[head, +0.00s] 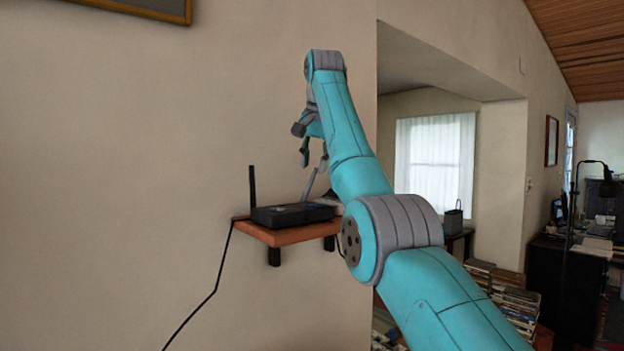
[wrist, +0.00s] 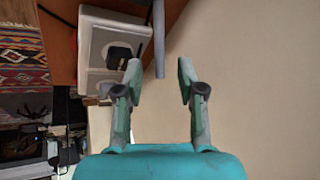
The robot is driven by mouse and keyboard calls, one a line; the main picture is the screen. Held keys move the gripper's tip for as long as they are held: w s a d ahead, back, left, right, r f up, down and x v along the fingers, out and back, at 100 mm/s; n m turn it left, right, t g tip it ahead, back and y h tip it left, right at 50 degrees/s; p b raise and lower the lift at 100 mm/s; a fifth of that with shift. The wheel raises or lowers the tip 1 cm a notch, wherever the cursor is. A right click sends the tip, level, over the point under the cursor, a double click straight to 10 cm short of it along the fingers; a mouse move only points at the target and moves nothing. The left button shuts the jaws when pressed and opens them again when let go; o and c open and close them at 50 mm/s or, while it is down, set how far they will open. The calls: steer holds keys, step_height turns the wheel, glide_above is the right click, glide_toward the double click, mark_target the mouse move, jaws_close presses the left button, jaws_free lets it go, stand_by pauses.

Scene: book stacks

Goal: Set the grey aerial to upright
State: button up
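A black router (head: 290,215) sits on a small wooden wall shelf. The grey aerial (head: 309,184) rises from it and leans, its top to the right, in the head view. My gripper (wrist: 160,79) is open and empty, with no visible contact with the aerial. In the head view my gripper (head: 315,160) points down, just above the aerial's tip.
A black aerial (head: 252,186) stands upright at the router's left. The wooden shelf (head: 278,237) is fixed to the wall, and a black cable (head: 216,285) hangs from it. A white panel with a black plug (wrist: 118,52) shows beside the aerial in the wrist view. Stacked books (head: 512,300) stand far right.

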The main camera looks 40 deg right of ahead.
mark_target(313, 174)
steer(key=shift+x, duration=2.5)
jaws_close()
